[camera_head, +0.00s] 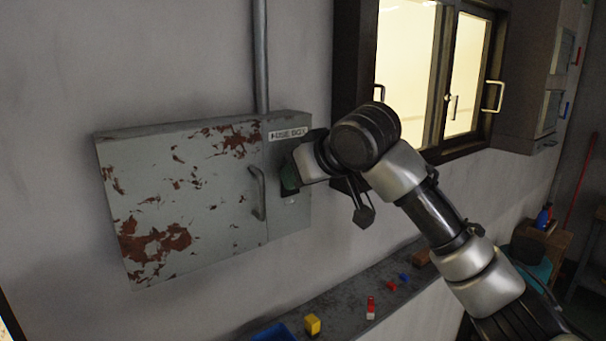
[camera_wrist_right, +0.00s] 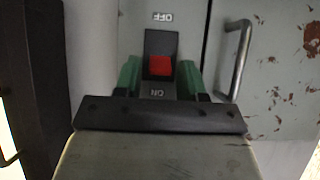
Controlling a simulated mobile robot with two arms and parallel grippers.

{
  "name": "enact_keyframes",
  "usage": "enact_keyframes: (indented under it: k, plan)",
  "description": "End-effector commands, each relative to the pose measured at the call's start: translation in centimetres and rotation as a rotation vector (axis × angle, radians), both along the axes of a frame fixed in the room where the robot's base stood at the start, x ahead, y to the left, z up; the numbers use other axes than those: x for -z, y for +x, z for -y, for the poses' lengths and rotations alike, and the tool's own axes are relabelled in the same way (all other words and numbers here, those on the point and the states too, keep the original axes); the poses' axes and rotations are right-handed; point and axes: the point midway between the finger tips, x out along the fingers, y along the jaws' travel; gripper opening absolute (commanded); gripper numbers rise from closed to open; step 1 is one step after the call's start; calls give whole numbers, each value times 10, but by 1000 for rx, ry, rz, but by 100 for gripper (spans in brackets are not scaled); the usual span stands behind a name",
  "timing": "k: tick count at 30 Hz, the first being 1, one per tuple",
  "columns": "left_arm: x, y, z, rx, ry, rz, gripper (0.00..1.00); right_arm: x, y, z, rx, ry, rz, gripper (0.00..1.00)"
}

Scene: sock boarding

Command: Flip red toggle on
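The grey fuse box (camera_head: 190,215) hangs on the wall with rust patches and a "FUSE BOX" label. In the right wrist view the red toggle (camera_wrist_right: 160,67) sits in a black switch plate (camera_wrist_right: 160,42) between the upside-down OFF and ON labels. The red part shows at the plate's end nearer ON. My right gripper (camera_head: 290,180) is at the box's right panel and hides the switch in the head view. In the wrist view its green fingertips (camera_wrist_right: 160,78) stand apart, one on each side of the switch; contact cannot be told. My left gripper is out of view.
A door handle (camera_head: 257,193) is just left of my right gripper. A conduit (camera_head: 260,55) runs up the wall. A window (camera_head: 430,70) is to the right. The ledge (camera_head: 345,297) below holds a yellow block (camera_head: 312,324) and other small coloured pieces.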

Motion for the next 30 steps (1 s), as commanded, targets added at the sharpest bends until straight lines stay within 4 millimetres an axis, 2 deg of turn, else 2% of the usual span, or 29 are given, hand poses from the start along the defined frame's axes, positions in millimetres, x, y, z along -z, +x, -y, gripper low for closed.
enact_keyframes:
  k: [2, 13, 17, 24, 30]
  plan:
    - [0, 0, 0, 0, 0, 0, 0, 0, 0, 0, 0, 0, 0, 51]
    - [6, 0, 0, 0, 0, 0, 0, -3, -5, 3, 0, 2, 2, 51]
    - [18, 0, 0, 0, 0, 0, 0, -12, -18, 13, 0, 2, 6, 51]
    - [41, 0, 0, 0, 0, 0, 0, -40, -51, 37, 1, 2, 4, 51]
    - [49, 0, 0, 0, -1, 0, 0, -56, -68, 49, -1, 1, 3, 51]
